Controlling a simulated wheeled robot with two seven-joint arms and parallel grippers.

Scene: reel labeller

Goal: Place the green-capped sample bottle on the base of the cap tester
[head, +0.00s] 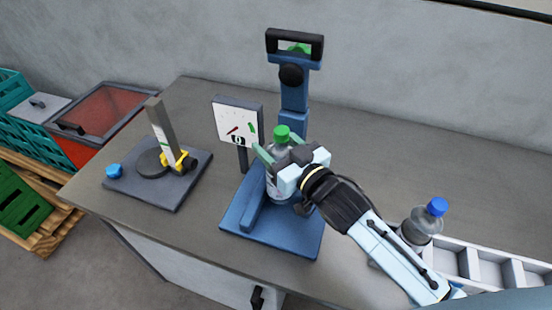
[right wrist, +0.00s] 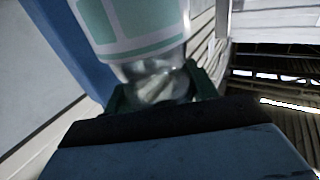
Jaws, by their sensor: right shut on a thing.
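The green-capped sample bottle (head: 273,187) is upright over the blue base (head: 278,238) of the cap tester, in front of its blue column (head: 293,92). I cannot tell whether its bottom touches the base. My right gripper (head: 279,151) is shut on the bottle's upper part, just below the green cap (head: 282,132). In the right wrist view the bottle (right wrist: 135,28) shows its green and white label, and its clear part lies between the fingers of the gripper (right wrist: 160,88). The black-topped head (head: 294,45) of the tester is well above the cap. My left gripper is not in view.
A dial gauge (head: 238,122) stands left of the bottle. A grey plate (head: 160,190) with a post and yellow clamp is further left, with a blue cap (head: 114,171) on it. A blue-capped bottle (head: 420,224) stands by a white rack (head: 485,262) at right. The back right counter is clear.

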